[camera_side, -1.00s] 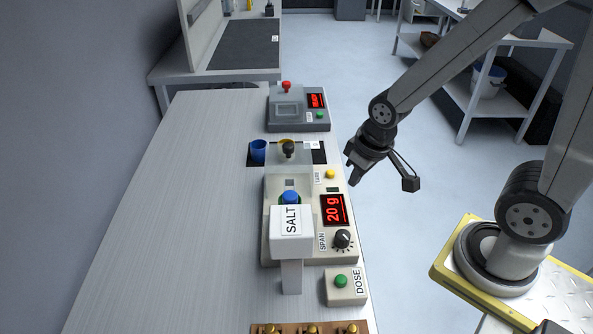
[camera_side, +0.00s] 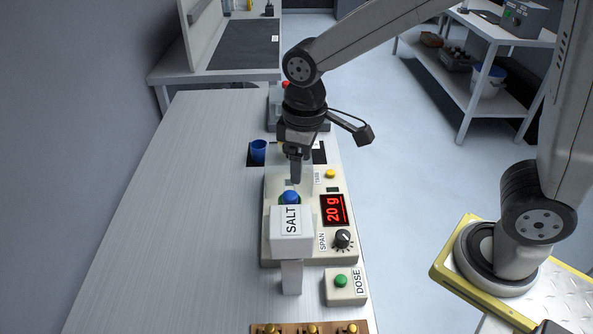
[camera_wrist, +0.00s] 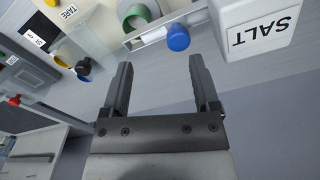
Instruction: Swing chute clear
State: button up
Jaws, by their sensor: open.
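The white hopper marked SALT (camera_side: 292,228) stands over the scale (camera_side: 335,235), which reads 20 g. A blue knob (camera_side: 290,197) sits at the hopper's far side; in the wrist view the knob (camera_wrist: 178,38) is on the end of a pale bar, which looks like the chute. A green-rimmed round vessel (camera_wrist: 137,14) is beside that bar, mostly cut off by the frame. My gripper (camera_side: 296,180) points down just beyond the blue knob. In the wrist view my gripper (camera_wrist: 160,63) is open and empty, with the knob ahead between the lines of its fingers, apart from both.
A blue cup (camera_side: 258,151) stands on a dark mat to the left. The DOSE box with a green button (camera_side: 341,281) is at the near right. A dark knob (camera_wrist: 83,67) shows in the wrist view. A grey device (camera_side: 274,118) stands behind my arm. The table's left side is clear.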

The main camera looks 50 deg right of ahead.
aim_at(291, 194)
jog(key=a+r, duration=0.1)
jog(key=a+r+n, duration=0.1)
jog(key=shift+w+a, duration=0.1)
jog(key=shift+a, duration=0.2)
jog(key=shift+f, duration=0.2)
jog(key=shift+f, duration=3.75)
grip_shut()
